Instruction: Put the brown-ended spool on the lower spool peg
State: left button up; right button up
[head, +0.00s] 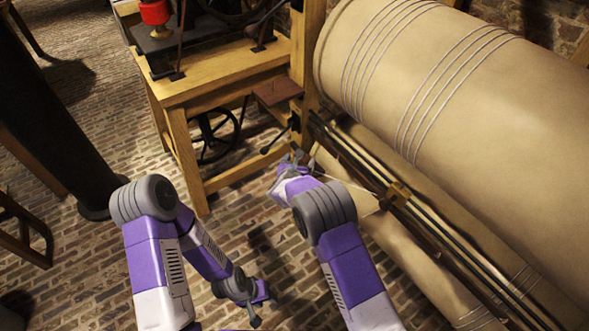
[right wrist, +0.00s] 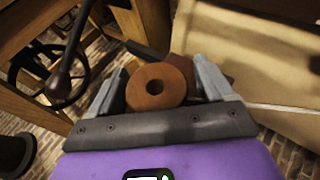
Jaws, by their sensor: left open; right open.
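The brown-ended spool (right wrist: 143,88) shows in the right wrist view as a round brown end with a dark centre hole, facing the camera. It lies between the two fingers of my right gripper (head: 297,159), which is open, with a finger on each side of it. Whether the fingers touch it is unclear. The spool's body is hidden behind its end, and I cannot tell whether it sits on a peg. In the head view I cannot make the spool out at the right gripper. My left gripper (head: 252,302) is open and empty, low over the brick floor.
A wooden frame table (head: 186,88) carries a red spool-like piece (head: 155,12). A small dark brown shelf (head: 277,92) juts from its post. A huge tan roll (head: 470,90) and dark rails fill the right. Brick floor (head: 90,260) is open at the left.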

jog(key=p+v, duration=0.2)
jog(key=v, duration=0.9)
jog(key=shift+s+r, duration=0.2)
jog(key=shift+s, duration=0.1)
jog(key=shift+a, duration=0.1)
